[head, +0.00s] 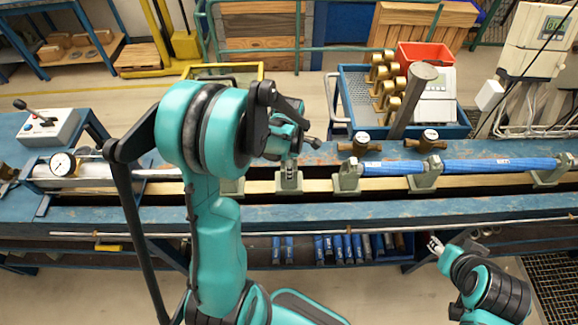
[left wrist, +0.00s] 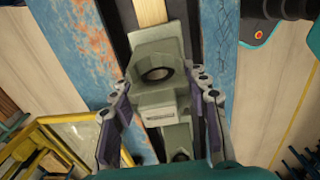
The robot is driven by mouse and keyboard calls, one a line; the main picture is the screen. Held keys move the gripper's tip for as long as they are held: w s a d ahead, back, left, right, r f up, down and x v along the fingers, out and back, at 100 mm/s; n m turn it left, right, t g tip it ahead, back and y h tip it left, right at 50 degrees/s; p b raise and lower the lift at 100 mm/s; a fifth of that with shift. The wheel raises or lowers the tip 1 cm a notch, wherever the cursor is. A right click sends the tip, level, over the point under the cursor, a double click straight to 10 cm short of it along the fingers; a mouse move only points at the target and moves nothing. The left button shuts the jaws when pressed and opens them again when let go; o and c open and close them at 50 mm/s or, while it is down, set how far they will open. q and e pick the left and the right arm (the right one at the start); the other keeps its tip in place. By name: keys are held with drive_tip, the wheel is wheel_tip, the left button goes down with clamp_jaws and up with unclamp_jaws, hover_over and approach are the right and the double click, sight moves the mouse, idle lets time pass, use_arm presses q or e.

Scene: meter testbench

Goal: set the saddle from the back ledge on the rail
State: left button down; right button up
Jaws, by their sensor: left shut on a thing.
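My left gripper (head: 290,160) points down over the bench and is shut on a grey-green saddle (head: 289,183). In the left wrist view the saddle (left wrist: 158,78) with its round hollow sits between the two fingers (left wrist: 163,92). The saddle is in line with the pale wooden rail (head: 320,185), which also shows beyond it in the left wrist view (left wrist: 151,12). I cannot tell whether it touches the rail. The back ledge (head: 325,150) is the blue worn strip behind the rail. My right gripper (head: 435,245) hangs in front of the bench, too small to judge.
Other saddles stand along the rail, one left (head: 232,186) and one right (head: 347,178) of the held one. A blue tray (head: 345,100) stands behind.

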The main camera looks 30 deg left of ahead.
use_arm(q)
drive_tip(key=shift+f, duration=0.15)
drive_tip(key=shift+f+b, duration=0.7)
drive_tip(key=shift+b, duration=0.1)
drive_tip(key=shift+f+b, duration=0.35)
idle(0.7)
drive_tip(key=c, duration=0.7)
unclamp_jaws()
drive_tip(key=shift+r, duration=0.1)
drive_tip(key=shift+r+p, duration=3.9)
drive_tip(key=shift+r, duration=1.55)
